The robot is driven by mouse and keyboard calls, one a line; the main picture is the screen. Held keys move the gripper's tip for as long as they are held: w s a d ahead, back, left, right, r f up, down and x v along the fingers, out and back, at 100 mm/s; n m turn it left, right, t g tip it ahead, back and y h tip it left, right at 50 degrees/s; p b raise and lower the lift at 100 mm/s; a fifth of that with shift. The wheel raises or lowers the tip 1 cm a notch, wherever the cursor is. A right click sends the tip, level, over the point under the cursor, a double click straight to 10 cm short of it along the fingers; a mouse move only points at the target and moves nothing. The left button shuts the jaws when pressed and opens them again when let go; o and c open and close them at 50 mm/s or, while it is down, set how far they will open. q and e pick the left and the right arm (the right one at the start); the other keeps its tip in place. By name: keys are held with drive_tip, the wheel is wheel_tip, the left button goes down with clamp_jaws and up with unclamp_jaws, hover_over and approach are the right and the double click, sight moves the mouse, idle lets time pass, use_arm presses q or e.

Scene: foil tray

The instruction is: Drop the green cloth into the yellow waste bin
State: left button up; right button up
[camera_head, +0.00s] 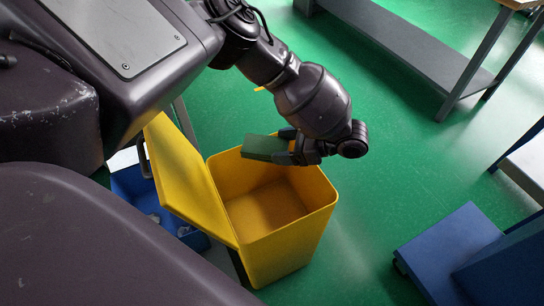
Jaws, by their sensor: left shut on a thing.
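The yellow waste bin (285,246) stands on the floor with its lid (180,172) swung open to the left. Its inside looks empty where I can see it. My left gripper (288,146) is over the far rim of the bin and is shut on the green cloth (262,148). The cloth looks like a flat dark green block and sticks out to the left of the fingers, above the bin's opening. My right gripper is not in view.
A blue bin (133,184) stands left of the yellow bin, partly hidden by its lid. A blue cart (446,250) is at the lower right. A grey bench shelf (410,42) is at the back right. Green floor is clear between them.

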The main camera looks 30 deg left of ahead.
use_arm(q)
drive_tip(key=shift+s+f, duration=0.1)
drive_tip(key=shift+f, duration=0.3)
wheel_tip(320, 180, down, 5)
drive_tip(key=b, duration=0.3)
drive_tip(key=o, duration=0.8)
drive_tip(key=shift+o, duration=0.9)
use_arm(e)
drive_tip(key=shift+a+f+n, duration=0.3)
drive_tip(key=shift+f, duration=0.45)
use_arm(q)
drive_tip(key=p+v, duration=0.1)
drive_tip(key=v, duration=0.9)
drive_tip(key=shift+d, duration=0.35)
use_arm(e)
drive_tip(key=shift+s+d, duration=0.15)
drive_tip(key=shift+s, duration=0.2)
use_arm(q)
drive_tip(key=shift+r, duration=0.15)
